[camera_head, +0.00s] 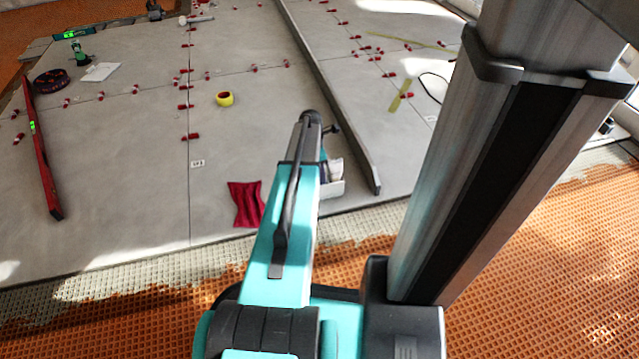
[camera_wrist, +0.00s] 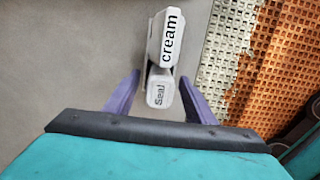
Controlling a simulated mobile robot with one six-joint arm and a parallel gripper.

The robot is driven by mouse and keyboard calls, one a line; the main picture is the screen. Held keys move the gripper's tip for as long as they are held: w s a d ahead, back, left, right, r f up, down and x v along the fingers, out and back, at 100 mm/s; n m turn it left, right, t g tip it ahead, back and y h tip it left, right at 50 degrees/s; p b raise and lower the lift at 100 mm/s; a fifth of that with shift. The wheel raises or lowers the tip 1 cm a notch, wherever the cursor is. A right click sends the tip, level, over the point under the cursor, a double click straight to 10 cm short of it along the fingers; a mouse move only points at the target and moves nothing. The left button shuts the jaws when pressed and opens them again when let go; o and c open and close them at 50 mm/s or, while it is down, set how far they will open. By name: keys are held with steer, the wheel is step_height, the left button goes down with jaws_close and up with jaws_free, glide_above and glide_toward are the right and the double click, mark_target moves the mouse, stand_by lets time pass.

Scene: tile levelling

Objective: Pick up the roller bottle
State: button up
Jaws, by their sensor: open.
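In the wrist view, a white bottle with a label reading "Seal" (camera_wrist: 159,92) lies or stands between the two purple fingers of my gripper (camera_wrist: 160,76). It looks like the roller bottle, though its roller is not clear. The fingers are open, one on each side of it, with a gap showing on both sides. Just beyond the fingertips is a white container marked "cream" (camera_wrist: 168,40), close against the bottle. In the head view, small white items (camera_head: 335,169) show right of my arm, which partly hides them. My fingers are hidden there.
A dark red cloth (camera_head: 246,204) lies left of my arm. A long grey straightedge (camera_head: 340,110) crosses the tiles to the right. The tile edge meets orange matting (camera_head: 520,260).

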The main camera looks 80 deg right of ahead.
steer(key=shift+f, duration=0.6)
steer(key=c, duration=1.1)
